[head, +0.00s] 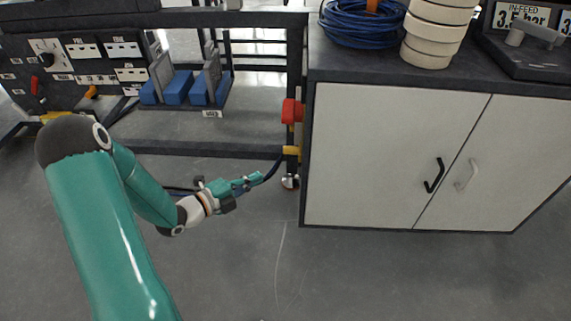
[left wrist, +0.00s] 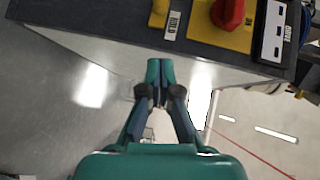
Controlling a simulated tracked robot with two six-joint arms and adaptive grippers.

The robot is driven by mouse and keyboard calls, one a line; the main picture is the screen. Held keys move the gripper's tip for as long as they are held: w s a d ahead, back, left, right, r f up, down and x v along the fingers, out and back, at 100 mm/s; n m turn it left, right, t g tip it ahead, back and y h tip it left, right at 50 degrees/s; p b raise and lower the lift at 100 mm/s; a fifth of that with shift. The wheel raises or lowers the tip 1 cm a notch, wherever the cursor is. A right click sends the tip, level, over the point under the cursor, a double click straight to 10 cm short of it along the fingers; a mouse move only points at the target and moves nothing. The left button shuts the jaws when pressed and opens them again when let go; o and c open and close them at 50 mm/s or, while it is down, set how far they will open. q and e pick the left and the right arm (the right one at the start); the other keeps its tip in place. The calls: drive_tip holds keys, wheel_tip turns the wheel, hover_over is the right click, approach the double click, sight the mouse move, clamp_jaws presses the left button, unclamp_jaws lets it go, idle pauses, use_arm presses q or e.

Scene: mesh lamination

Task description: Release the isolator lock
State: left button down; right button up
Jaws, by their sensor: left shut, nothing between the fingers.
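A red rotary knob (left wrist: 228,12) sits on a yellow plate (left wrist: 238,38) on the cabinet's side, at the top of the left wrist view. To its left is a yellow part (left wrist: 158,14) beside a label that seems to read HOLD, cut off by the frame. In the head view a red part (head: 291,111) and a yellow part (head: 291,151) stick out from the cabinet's left side. Which part is the isolator lock I cannot tell for certain. My left gripper (head: 259,178) is shut and empty, apart from these parts; its fingertips also show in the left wrist view (left wrist: 160,70).
The white-doored cabinet (head: 380,150) stands right of the gripper, with a blue cable coil (head: 360,24) and stacked cream rings (head: 432,40) on top. A dark frame with blue blocks (head: 178,88) stands behind. A dark cable runs near the gripper. The floor in front is clear.

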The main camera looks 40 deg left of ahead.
use_arm(q)
drive_tip(key=shift+w, duration=0.1)
drive_tip(key=b, duration=0.2)
approach(293, 153)
drive_tip(key=w+d, duration=0.2)
drive_tip(key=d, duration=0.1)
drive_tip(key=w, duration=0.2)
drive_tip(key=w+a, duration=0.1)
drive_tip(key=shift+w+f, duration=0.15)
drive_tip(key=shift+f, duration=0.2)
drive_tip(key=shift+w+a, duration=0.3)
drive_tip(key=shift+w, duration=0.15)
use_arm(e)
drive_tip(key=shift+f, duration=1.05)
